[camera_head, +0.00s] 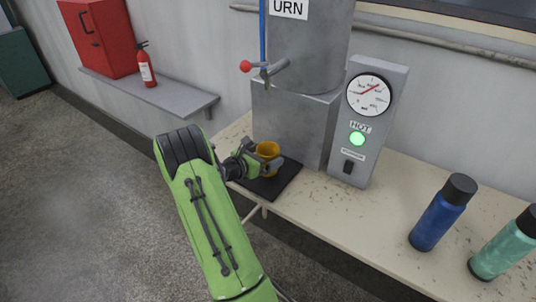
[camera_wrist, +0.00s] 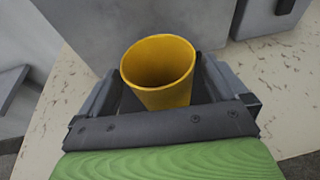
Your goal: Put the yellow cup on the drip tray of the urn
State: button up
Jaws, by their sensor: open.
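The yellow cup (camera_head: 267,151) stands upright over the black drip tray (camera_head: 272,186) in the head view, in front of the urn (camera_head: 300,110) and below its tap. The tray's far part is hidden behind the cup and my gripper. My gripper (camera_head: 267,163) is around the cup, with its fingers open on either side. In the wrist view the cup (camera_wrist: 160,70) sits between the fingers of my gripper (camera_wrist: 160,85), its mouth facing up. Whether the cup's base touches the tray is hidden.
A gauge panel (camera_head: 369,120) with a lit green lamp stands right of the urn. A blue bottle (camera_head: 440,215) and a green bottle (camera_head: 505,247) stand farther right on the table (camera_head: 340,210). A wall shelf (camera_head: 160,93) holds a fire extinguisher (camera_head: 146,68) and a red box (camera_head: 98,35).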

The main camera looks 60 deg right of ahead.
jog(key=v, duration=1)
jog(key=shift+p, duration=0.3)
jog(key=a+r+m+t+y, duration=0.4)
jog(key=a+m, duration=0.2)
jog(key=a, duration=0.5)
jog(key=a+r+m+t+y, duration=0.35)
jog(key=a+m+y, duration=0.2)
jog(key=a, duration=0.55)
jog(key=s+a+r+m+t+y, duration=0.1)
jog(key=s+a+r+y, duration=0.1)
jog(key=s+a, duration=0.2)
jog(key=s+a+r+m+t+y, duration=0.1)
jog(key=s+a, duration=0.4)
jog(key=a, duration=0.5)
jog(key=shift+a+r+m+y, duration=0.35)
jog(key=shift+r+m+y, duration=0.2)
jog(key=shift+m+y, duration=0.25)
jog(key=shift+s, duration=0.1)
